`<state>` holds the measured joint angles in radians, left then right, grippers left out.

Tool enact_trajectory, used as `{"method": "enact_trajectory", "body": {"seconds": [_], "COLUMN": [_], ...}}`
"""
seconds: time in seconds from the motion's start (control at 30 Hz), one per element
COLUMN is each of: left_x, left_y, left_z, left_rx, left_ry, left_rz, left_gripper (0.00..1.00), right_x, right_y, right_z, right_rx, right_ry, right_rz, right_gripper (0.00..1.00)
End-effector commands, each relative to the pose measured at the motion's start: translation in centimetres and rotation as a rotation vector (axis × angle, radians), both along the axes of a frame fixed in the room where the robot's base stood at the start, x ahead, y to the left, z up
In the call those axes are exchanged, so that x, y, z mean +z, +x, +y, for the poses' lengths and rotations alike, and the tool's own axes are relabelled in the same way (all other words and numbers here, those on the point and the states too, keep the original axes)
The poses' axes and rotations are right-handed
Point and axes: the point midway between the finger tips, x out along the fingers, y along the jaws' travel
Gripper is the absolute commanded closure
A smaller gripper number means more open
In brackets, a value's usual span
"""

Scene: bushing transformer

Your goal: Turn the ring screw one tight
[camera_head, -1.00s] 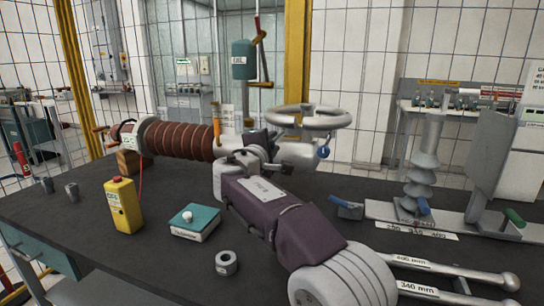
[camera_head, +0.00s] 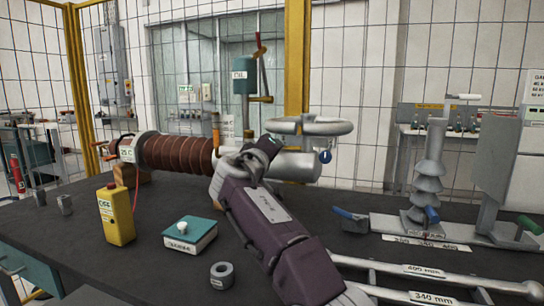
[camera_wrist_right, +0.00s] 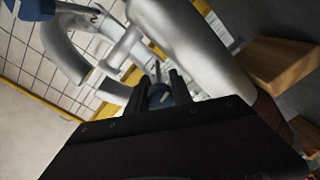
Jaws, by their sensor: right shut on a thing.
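A small dark blue ring screw (camera_wrist_right: 160,97) sits between the two black fingers of my right gripper (camera_wrist_right: 157,80) in the right wrist view. The fingers are shut on it, against the silver end of the bushing (camera_wrist_right: 185,45). In the head view my purple right arm reaches up to the bushing (camera_head: 178,153), which lies across the table with brown ribs. The arm hides the screw there. A second blue ring part (camera_head: 325,156) hangs at the silver end, below the pale handwheel (camera_head: 310,127). My left gripper is not in view.
On the dark table (camera_head: 150,255) stand a yellow box (camera_head: 117,215), a teal-topped box (camera_head: 190,235) and a grey ring nut (camera_head: 221,275). Long wrenches (camera_head: 425,272) lie at the front right. A grey ribbed insulator stand (camera_head: 428,180) is at the right.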

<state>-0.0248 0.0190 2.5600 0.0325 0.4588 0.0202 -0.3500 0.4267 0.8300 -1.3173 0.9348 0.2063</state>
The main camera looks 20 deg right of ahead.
Motion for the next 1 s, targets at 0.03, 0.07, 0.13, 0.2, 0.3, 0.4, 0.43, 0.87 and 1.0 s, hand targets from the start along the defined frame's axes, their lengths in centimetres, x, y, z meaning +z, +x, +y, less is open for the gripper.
{"method": "enact_trajectory", "body": {"seconds": [0.03, 0.07, 0.13, 0.2, 0.3, 0.4, 0.43, 0.87, 1.0], "left_x": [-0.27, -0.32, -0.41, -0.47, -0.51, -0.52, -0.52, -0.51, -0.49], "left_y": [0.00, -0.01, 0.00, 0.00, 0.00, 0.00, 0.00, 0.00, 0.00], "left_z": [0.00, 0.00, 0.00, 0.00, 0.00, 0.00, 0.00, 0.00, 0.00], "left_rx": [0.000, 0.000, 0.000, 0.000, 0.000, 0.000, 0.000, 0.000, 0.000], "left_ry": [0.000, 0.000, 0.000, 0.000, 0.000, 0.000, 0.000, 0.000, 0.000], "left_rz": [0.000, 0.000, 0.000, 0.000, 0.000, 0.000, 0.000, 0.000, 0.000], "left_gripper": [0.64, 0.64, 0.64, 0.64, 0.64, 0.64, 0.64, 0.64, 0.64], "right_x": [-0.42, -0.41, -0.41, -0.40, -0.35, -0.33, -0.32, -0.24, -0.14], "right_y": [0.08, 0.09, 0.10, 0.10, 0.09, 0.09, 0.09, 0.06, 0.03], "right_z": [0.03, 0.04, 0.05, 0.05, 0.05, 0.04, 0.04, 0.03, 0.02], "right_rx": [0.000, -0.001, -0.001, 0.000, 0.000, -0.001, -0.001, -0.001, -0.001], "right_ry": [0.015, 0.023, 0.037, 0.047, 0.057, 0.061, 0.061, 0.060, 0.059], "right_rz": [-0.003, -0.009, -0.018, -0.024, -0.030, -0.033, -0.034, -0.034, -0.036], "right_gripper": [1.00, 1.00, 1.00, 1.00, 1.00, 1.00, 1.00, 0.52, 0.52]}}
